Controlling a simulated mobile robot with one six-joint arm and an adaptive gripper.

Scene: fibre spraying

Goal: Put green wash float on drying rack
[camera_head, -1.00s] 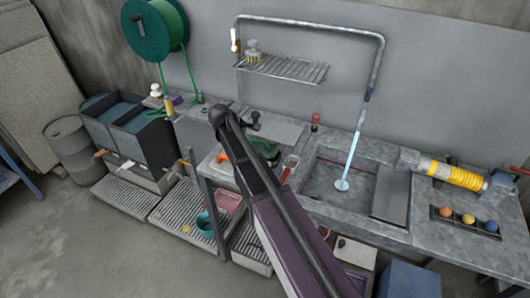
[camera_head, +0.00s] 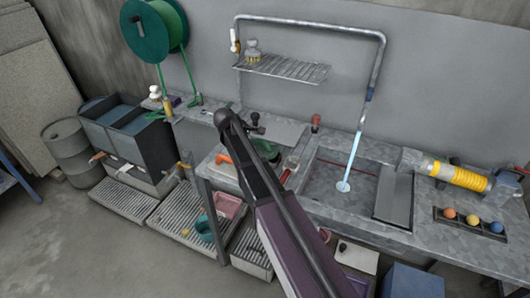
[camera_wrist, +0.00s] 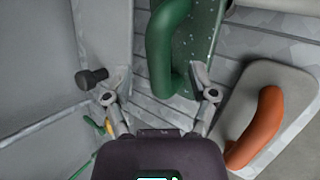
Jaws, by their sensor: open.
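The green wash float (camera_wrist: 172,45) is ahead of my gripper in the wrist view, with a thick curved green handle on a speckled green plate. My gripper (camera_wrist: 160,96) is open, its two fingers spread on either side of the handle's lower end in the picture; I cannot tell if they touch it. In the head view the green float (camera_head: 266,149) is partly hidden by my arm, and my gripper is not clearly visible. A wire rack (camera_head: 300,71) is fixed to the wall above the counter, with a brush on its left part.
A grey float with an orange handle (camera_wrist: 256,128) lies close to the right finger. A black knob (camera_wrist: 92,77) sticks out near the left finger. The sink (camera_head: 330,190) is right of the floats, with a bent pipe and water stream above it. The rack's right part is free.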

